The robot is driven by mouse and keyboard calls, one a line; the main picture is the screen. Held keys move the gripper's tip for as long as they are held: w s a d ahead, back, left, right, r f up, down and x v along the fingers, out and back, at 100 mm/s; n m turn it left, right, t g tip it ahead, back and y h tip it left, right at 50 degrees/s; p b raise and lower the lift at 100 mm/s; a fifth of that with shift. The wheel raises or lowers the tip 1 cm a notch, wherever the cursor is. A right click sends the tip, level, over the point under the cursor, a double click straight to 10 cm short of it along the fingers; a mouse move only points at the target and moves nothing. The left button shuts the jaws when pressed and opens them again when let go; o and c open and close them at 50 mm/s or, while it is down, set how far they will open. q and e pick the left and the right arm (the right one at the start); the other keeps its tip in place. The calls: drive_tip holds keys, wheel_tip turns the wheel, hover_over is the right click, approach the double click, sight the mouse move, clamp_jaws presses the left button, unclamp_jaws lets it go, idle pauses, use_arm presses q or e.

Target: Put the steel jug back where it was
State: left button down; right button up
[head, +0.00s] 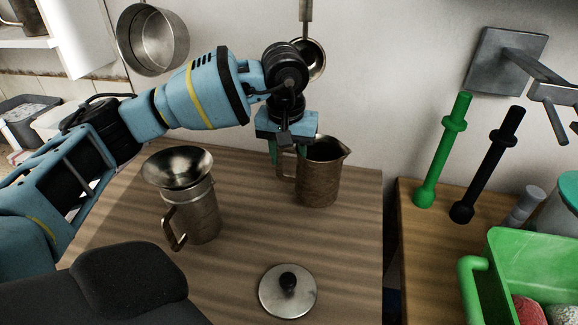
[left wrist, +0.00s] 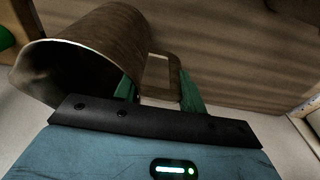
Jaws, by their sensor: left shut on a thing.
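The steel jug (head: 320,178), brownish and worn with a spout at its right, is upright at the far right of the wooden table. My left gripper (head: 287,156) comes down from above at its left side and is shut on its handle. In the left wrist view the jug (left wrist: 112,45) lies across the upper left, its dark open mouth facing lower left. The handle (left wrist: 160,68) shows between the green fingers there. I cannot tell whether the jug's base touches the table. My right gripper is not in view.
A second metal jug (head: 198,212) with a funnel (head: 177,166) in its mouth stands at the left. A lid (head: 287,292) lies at the front. A pan (head: 152,38) and a ladle (head: 309,58) hang on the wall. A green basket (head: 530,258) is at the right. The table's middle is clear.

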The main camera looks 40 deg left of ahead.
use_arm(q)
drive_tip(key=shift+f+b, duration=0.65)
drive_tip(key=shift+f, duration=0.6)
drive_tip(key=c, duration=0.8)
unclamp_jaws()
drive_tip(key=shift+r, duration=0.15)
drive_tip(key=r, duration=0.4)
drive_tip(key=s+r, duration=0.1)
drive_tip(key=r, duration=0.3)
drive_tip(key=r+p, duration=0.1)
drive_tip(key=r, duration=0.3)
drive_tip(key=shift+s+d, duration=0.2)
drive_tip(key=shift+d, duration=0.15)
